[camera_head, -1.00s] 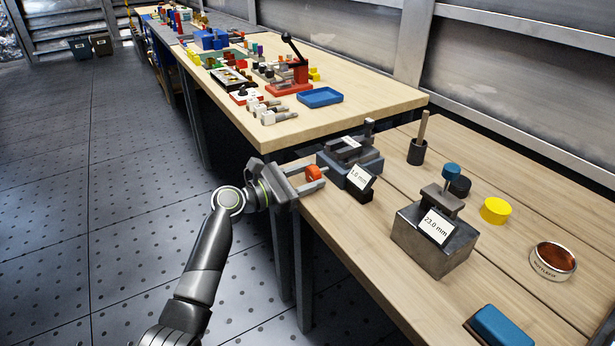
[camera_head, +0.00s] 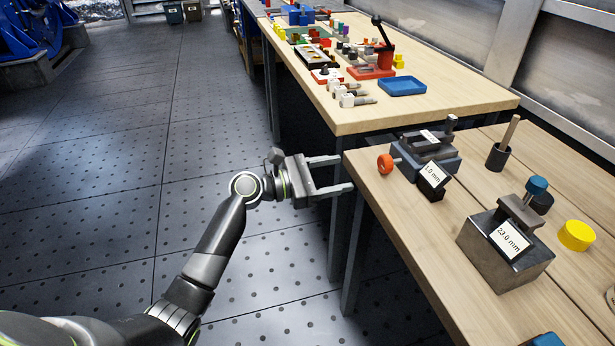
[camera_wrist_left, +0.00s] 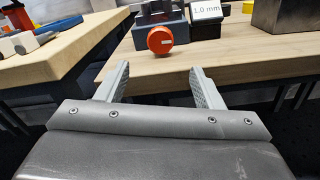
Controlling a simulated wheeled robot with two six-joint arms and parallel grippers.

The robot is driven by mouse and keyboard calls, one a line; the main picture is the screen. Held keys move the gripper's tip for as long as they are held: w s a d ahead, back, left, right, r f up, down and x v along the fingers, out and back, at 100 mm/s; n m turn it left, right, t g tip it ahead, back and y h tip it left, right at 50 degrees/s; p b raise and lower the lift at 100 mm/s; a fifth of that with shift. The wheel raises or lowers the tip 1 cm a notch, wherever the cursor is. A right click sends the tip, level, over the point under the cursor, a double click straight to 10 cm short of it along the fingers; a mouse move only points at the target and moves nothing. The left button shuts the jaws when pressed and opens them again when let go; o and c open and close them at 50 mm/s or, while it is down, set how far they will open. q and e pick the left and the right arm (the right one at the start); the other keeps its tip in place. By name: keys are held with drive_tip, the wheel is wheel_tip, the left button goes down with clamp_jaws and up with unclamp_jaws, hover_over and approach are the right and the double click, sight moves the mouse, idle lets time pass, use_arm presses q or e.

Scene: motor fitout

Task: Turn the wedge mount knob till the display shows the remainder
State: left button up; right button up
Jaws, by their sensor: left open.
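The wedge mount (camera_head: 424,150) is a dark grey block near the left edge of the near wooden table. Its orange knob (camera_head: 385,164) sticks out on its left side, and the knob also shows in the left wrist view (camera_wrist_left: 160,39). A small display (camera_head: 432,175) on its front reads about 1.0 mm; its first digit is partly unclear in the head view. A steel block with a display (camera_head: 510,239) reads 23.0 mm. My left gripper (camera_head: 347,174) is open and empty, short of the table edge and apart from the knob. My right gripper is not in view.
On the near table stand a dark cup with a wooden stick (camera_head: 498,157) and a yellow cylinder (camera_head: 576,236). The far table holds a blue tray (camera_head: 402,86), a red lever press (camera_head: 372,71) and several small parts.

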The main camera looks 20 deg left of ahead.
use_arm(q)
drive_tip(key=v, duration=0.6)
drive_tip(key=shift+s+a, duration=0.15)
drive_tip(key=shift+s, duration=0.05)
